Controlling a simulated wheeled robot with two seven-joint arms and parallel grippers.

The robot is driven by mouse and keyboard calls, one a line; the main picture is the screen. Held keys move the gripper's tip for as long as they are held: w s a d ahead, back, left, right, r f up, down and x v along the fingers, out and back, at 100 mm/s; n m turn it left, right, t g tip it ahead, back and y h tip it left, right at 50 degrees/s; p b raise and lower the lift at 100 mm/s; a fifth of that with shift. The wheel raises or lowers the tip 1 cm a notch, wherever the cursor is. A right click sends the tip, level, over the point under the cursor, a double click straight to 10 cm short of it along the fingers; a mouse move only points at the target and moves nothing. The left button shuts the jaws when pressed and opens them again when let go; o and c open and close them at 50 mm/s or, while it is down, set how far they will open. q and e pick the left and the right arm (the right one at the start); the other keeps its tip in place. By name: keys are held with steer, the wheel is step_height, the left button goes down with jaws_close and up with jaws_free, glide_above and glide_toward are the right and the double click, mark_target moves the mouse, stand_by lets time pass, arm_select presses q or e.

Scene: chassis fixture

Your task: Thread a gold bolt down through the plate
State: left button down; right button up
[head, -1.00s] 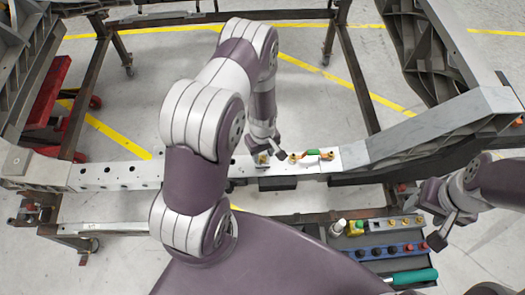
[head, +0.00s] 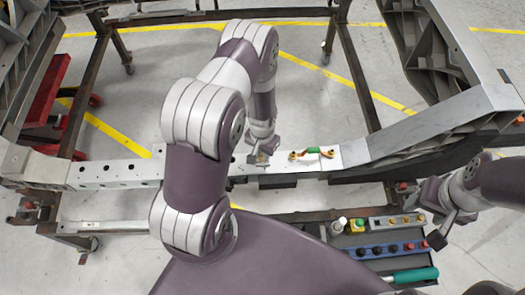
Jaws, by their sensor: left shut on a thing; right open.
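The plate (head: 110,175) is a pale, holed beam running across the middle of the fixture. My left gripper (head: 262,157) is just over the plate, right of my arm's large links, and is shut on a small gold bolt (head: 263,159). Whether the bolt's shank is in a hole is too small to tell. Several gold bolts (head: 406,220) stand in a grey block on the tray at the lower right. My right gripper (head: 447,225) is open and empty, beside the tray's right end. My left arm hides part of the plate.
Heavy frame members stand at both sides.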

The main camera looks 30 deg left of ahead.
arm_select(q)
steer(key=m, duration=0.2)
steer(key=shift+m, duration=0.4)
steer(key=c, duration=0.9)
jaws_free()
steer(key=shift+c, duration=0.2)
step_height(320, 180, up, 9)
steer(key=p, duration=0.7)
steer(key=shift+p, duration=0.3)
